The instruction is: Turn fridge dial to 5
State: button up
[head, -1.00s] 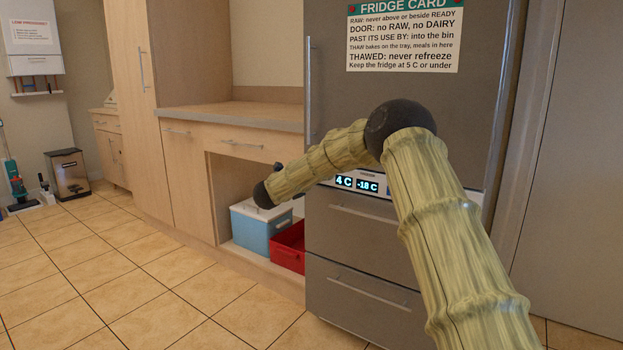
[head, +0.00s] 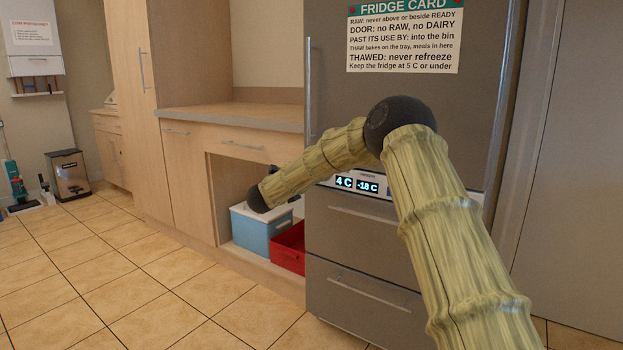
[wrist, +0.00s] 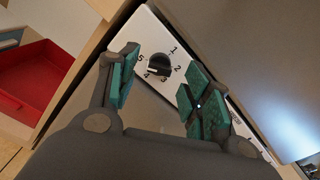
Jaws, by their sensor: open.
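The fridge dial (wrist: 158,66) is a black round knob on a white panel in the wrist view, with the numbers 1 to 5 around it. I cannot tell for sure which number its mark points to. My gripper (wrist: 158,88) is open, its green-padded fingers on either side below the dial, with nothing between them. The dial lies beyond the fingertips. In the head view the fridge (head: 400,215) shows a display (head: 356,184) reading 4 C and -18 C.
A blue cool box (head: 262,232) and a red crate (head: 289,250) sit in the open space under the counter, left of the fridge. The red crate also shows in the wrist view (wrist: 40,82). A fridge card (head: 403,38) hangs on the door.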

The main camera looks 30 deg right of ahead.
jog(key=v, duration=0.9)
jog(key=shift+a, duration=0.25)
jog(key=shift+s, duration=0.15)
